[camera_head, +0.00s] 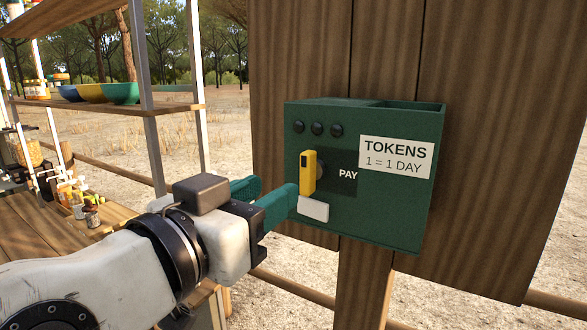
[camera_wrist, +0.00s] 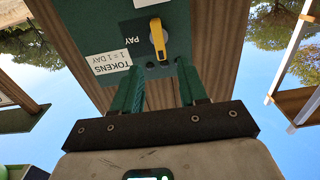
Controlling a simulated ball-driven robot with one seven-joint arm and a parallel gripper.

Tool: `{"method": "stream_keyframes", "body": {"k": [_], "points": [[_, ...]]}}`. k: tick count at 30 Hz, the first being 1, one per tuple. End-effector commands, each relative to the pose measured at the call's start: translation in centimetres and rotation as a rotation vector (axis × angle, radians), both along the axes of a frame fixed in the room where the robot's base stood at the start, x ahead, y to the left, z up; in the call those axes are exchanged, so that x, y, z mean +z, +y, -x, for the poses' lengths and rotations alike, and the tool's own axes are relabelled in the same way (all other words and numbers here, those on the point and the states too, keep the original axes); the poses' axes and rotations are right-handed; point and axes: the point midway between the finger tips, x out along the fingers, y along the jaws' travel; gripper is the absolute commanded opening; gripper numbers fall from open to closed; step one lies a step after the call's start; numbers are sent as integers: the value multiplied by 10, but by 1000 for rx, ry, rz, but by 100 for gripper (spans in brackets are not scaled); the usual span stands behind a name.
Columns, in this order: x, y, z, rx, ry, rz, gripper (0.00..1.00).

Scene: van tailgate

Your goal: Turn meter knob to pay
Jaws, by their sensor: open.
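The green token meter (camera_head: 400,215) is fixed to a wooden post and panel. Its yellow knob (camera_head: 308,173) stands upright on the front face, just left of the white word PAY. The knob also shows in the wrist view (camera_wrist: 157,36), where the scene appears upside down. My gripper (camera_head: 277,185) is open and empty, with its teal fingers pointing at the meter, left of and slightly below the knob. In the wrist view my gripper (camera_wrist: 159,67) has its fingers apart, with the knob beyond the gap between their tips. I see no contact with the knob.
A white tab (camera_head: 313,209) sits just below the knob on the meter. A white TOKENS label (camera_head: 397,157) is at its right, and several dark round buttons (camera_head: 317,128) are above. Left stands a wooden shelf (camera_head: 105,109) with colored bowls (camera_head: 119,93). Small jars (camera_head: 92,216) stand on a lower counter.

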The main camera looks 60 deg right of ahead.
Motion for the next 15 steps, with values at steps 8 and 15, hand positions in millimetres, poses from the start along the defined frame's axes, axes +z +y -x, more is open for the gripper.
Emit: {"method": "stream_keyframes", "body": {"k": [8, 15], "points": [[3, -51, -1, -4, 3, 0, 43], [1, -83, -2, -2, 3, 0, 43]]}}
